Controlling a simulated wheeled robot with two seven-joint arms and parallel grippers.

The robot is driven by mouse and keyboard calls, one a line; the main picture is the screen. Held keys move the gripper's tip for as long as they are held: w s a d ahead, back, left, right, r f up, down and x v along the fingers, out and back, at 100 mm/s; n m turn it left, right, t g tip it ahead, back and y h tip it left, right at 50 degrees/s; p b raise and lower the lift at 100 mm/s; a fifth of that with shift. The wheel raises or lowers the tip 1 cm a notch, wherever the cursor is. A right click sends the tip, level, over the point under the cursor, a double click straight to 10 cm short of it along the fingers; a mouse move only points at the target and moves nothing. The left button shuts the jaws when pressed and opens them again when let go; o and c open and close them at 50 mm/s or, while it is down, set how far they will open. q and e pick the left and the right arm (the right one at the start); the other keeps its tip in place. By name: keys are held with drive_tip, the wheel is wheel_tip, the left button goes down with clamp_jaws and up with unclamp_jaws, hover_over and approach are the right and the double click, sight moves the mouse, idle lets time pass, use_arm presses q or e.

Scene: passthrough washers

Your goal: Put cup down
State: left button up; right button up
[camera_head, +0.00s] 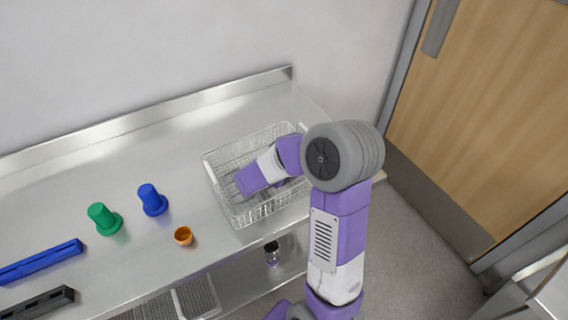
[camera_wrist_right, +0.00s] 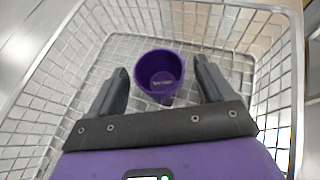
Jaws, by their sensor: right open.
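A purple cup (camera_wrist_right: 160,76) stands in the wire basket (camera_wrist_right: 212,20), mouth towards the right wrist camera. My right gripper (camera_wrist_right: 162,82) is inside the basket, open, with one finger on each side of the cup and a visible gap on both sides. In the head view my right arm reaches down into the basket (camera_head: 222,194), and the arm hides the cup and the fingers. My left gripper does not show in either view.
A blue rail (camera_head: 40,262) and a black rail (camera_head: 38,303) lie at far left. The counter's back strip is clear.

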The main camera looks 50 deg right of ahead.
drive_tip(key=shift+r, duration=0.1)
drive_tip(key=shift+a+r+p, duration=0.2)
drive_tip(key=shift+r+p, duration=0.05)
drive_tip(key=shift+p, duration=0.05)
drive_tip(key=p+v, duration=0.2)
drive_tip(key=v, duration=0.9)
drive_tip(key=shift+s+a, duration=0.1)
drive_tip(key=shift+a, duration=0.2)
drive_tip(key=shift+r, duration=0.1)
